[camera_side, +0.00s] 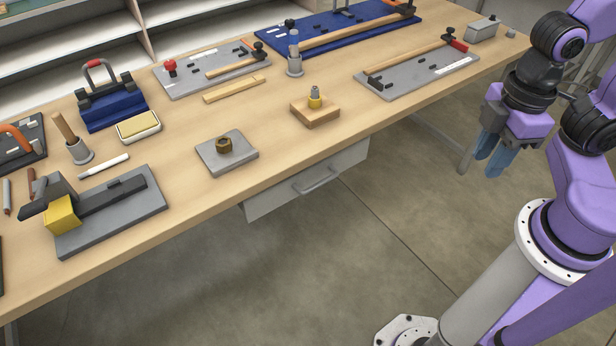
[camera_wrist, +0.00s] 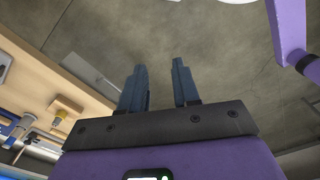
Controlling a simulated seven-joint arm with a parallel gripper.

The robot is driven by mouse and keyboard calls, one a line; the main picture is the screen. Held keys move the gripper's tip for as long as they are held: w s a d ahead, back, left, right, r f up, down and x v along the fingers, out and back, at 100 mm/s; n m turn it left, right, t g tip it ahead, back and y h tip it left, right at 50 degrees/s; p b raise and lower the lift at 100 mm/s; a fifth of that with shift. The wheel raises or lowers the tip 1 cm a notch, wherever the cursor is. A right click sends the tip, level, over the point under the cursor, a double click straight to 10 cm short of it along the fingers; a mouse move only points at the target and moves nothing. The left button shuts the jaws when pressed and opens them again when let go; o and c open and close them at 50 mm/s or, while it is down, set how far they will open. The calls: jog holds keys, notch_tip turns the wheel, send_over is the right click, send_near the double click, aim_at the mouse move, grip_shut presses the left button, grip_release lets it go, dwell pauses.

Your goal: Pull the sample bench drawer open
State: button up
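The grey sample bench drawer (camera_side: 270,201) hangs under the front edge of the wooden bench, with a grey bar handle (camera_side: 318,182) on its front. The drawer front looks flush under the bench top, with no interior showing. The grey drawer (camera_wrist: 68,55) also shows at the left of the wrist view. My gripper (camera_side: 486,168) is to the right of the drawer in the side view, over the floor and well apart from the handle. Its two blue fingers (camera_wrist: 160,76) are spread with nothing between them.
The wooden bench top (camera_side: 180,205) carries several boards, including a grey plate with a brass nut (camera_side: 223,144) and a wooden block with a fitting (camera_side: 315,101) above the drawer. Bench legs stand beneath. The floor (camera_side: 330,270) in front of the drawer is clear.

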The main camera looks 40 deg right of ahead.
jog(key=m+t+y, duration=0.5)
jog(key=m+y, duration=0.9)
jog(key=m, duration=0.9)
send_near(326, 180)
jog(key=x, duration=1)
jog(key=shift+f, duration=0.35)
grip_shut()
